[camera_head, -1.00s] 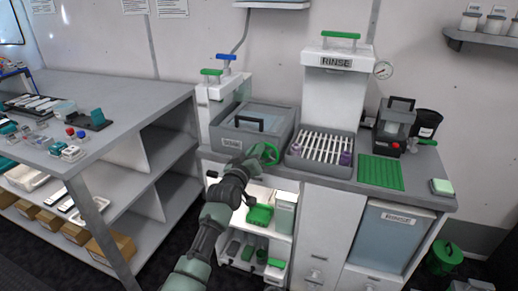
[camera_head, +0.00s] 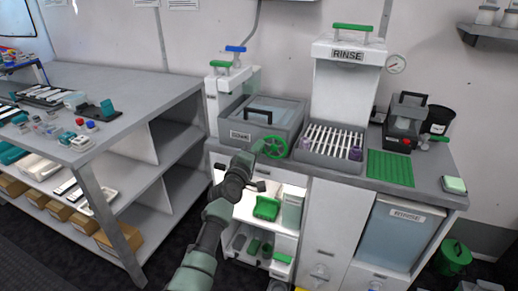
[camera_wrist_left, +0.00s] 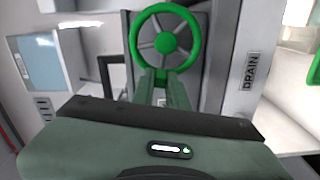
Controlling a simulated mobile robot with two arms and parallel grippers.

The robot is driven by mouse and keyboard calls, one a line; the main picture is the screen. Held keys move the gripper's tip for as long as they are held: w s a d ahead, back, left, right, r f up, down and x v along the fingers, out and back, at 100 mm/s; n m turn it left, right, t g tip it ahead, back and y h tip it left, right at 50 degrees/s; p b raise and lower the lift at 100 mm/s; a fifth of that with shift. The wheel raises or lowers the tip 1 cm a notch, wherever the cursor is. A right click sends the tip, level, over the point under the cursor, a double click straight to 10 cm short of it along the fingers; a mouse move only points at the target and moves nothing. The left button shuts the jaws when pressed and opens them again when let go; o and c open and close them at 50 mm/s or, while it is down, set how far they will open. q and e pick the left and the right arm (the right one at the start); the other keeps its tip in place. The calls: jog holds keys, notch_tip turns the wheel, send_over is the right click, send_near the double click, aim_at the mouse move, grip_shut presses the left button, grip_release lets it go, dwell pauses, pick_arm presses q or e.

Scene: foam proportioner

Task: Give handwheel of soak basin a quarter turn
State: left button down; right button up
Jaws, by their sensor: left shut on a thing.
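The green spoked handwheel (camera_head: 272,147) is on the front of the grey soak basin (camera_head: 289,130), which has a clear lid with a black handle. The left gripper (camera_head: 257,155) is at the wheel's lower left in the head view. In the left wrist view, the handwheel (camera_wrist_left: 182,42) faces the camera, and the left gripper (camera_wrist_left: 163,77) is shut on the near part of its rim. The fingertips partly hide that part of the rim. The right gripper is not in view.
A rack of white sticks (camera_head: 328,160) and a white RINSE unit (camera_head: 345,95) stand right of the basin. Taps with green and blue handles (camera_head: 236,49) are behind it. An open lit shelf with a green tray (camera_head: 266,208) lies below. A DRAIN label (camera_wrist_left: 252,71) is beside the wheel.

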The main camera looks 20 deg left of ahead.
pick_arm(q)
jog(key=shift+f+n, duration=0.45)
jog(key=shift+n, duration=0.55)
jog(key=c, duration=1.4)
grip_release()
jog(key=s, duration=0.7)
jog(key=shift+s+a+p, duration=0.15)
jog(key=shift+s+p, duration=0.25)
jog(key=shift+f, duration=0.1)
